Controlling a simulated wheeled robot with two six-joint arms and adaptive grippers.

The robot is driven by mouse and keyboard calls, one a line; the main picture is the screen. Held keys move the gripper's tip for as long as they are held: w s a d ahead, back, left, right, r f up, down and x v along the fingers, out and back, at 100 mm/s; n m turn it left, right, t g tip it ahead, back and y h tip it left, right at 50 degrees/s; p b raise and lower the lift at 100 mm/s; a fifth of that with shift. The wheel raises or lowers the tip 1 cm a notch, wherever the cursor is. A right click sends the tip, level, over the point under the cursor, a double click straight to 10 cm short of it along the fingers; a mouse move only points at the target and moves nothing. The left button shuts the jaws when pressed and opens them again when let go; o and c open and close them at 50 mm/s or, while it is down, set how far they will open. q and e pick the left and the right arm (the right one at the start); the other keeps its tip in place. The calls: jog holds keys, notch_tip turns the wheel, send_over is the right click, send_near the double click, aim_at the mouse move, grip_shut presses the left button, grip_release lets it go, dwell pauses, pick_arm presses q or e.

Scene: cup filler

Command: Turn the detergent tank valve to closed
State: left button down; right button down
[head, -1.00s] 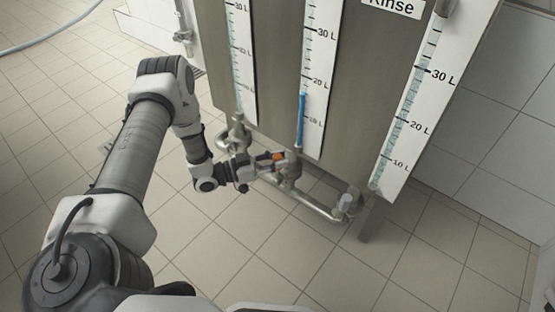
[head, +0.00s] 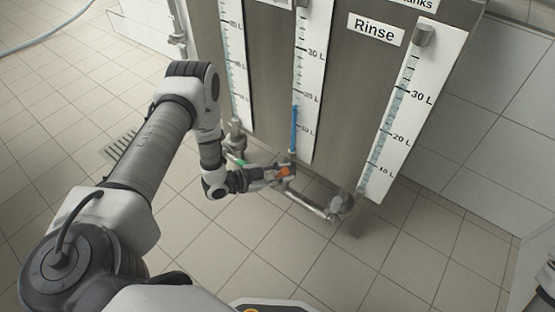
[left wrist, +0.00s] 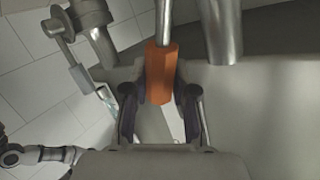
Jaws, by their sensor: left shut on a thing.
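An orange valve handle (head: 284,172) sits on the pipework under the middle gauge, the one with a blue column. My left gripper (head: 276,175) is shut on this handle. In the left wrist view the orange handle (left wrist: 161,74) stands between the two dark finger pads (left wrist: 157,105), below a metal pipe. The valve body is mostly hidden by the gripper. I cannot read a detergent label. My right gripper is not in view.
The steel tank front (head: 345,95) carries several gauge strips and a "Rinse" label (head: 375,29). A green handle (head: 237,161) lies left of my gripper. A bottom pipe (head: 305,204) ends at a grey elbow (head: 341,205). The tiled floor (head: 300,255) in front is clear.

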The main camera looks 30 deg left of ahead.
pick_arm(q)
jog(key=d+f+m+g+y+p, duration=0.1)
jog(key=d+f+m+y+p, duration=0.5)
jog(key=f+m+y, duration=0.1)
jog(key=shift+s+f+m+y+p, duration=0.2)
jog(key=shift+f+m+y+p, duration=0.3)
jog(key=shift+f, duration=0.65)
jog(key=c, duration=0.9)
grip_release()
jog(key=shift+f, duration=0.15)
jog(key=d+v, duration=0.1)
jog(key=v, duration=1.1)
jog(key=shift+a, duration=0.35)
jog(key=shift+w, duration=0.1)
